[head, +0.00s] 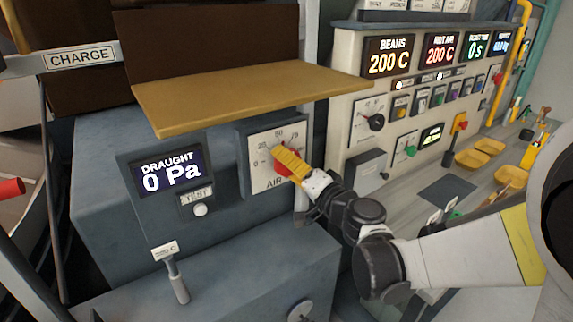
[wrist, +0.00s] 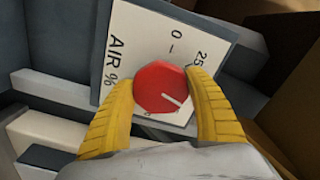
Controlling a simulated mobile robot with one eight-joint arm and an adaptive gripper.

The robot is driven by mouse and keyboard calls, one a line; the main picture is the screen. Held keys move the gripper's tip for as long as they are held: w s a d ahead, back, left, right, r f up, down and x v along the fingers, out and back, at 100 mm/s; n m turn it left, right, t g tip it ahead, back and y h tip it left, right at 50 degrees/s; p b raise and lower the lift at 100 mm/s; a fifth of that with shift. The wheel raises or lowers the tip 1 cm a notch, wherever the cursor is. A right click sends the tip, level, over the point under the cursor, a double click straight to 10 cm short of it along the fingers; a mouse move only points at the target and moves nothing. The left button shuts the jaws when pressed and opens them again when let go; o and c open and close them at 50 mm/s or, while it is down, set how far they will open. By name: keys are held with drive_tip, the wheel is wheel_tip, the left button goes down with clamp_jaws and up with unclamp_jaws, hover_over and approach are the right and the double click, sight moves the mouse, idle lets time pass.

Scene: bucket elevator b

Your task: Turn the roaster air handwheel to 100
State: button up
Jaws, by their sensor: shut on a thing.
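The red roaster air handwheel (head: 281,164) sits on a white dial plate (head: 257,181) marked AIR, with 0, 25, 50 and 75 visible in the head view. My gripper (head: 289,161) is shut on the handwheel, its yellow fingers at either side of it. In the wrist view the handwheel (wrist: 157,84) lies between the fingertips of my gripper (wrist: 160,80). Its white pointer line aims lower right in that view, well past 25; the exact value cannot be read. The 100 mark is hidden behind my gripper.
A yellow-brown shelf (head: 250,92) juts out above the dial. A draught display (head: 165,176) left of it reads 0 Pa, with a test button (head: 200,210) below. A small lever (head: 177,280) stands in front. A control panel (head: 342,95) with displays and knobs is at the right.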

drive_tip(key=m, duration=0.7)
drive_tip(key=shift+r, duration=0.1)
drive_tip(key=m, duration=0.4)
drive_tip(key=shift+r+m, duration=0.1)
drive_tip(key=shift+m, duration=1.8)
drive_tip(key=o, duration=1.2)
drive_tip(key=shift+s+d, duration=0.1)
drive_tip(key=v, duration=1.1)
drive_tip(key=shift+s+d, duration=0.25)
drive_tip(key=shift+s, duration=0.05)
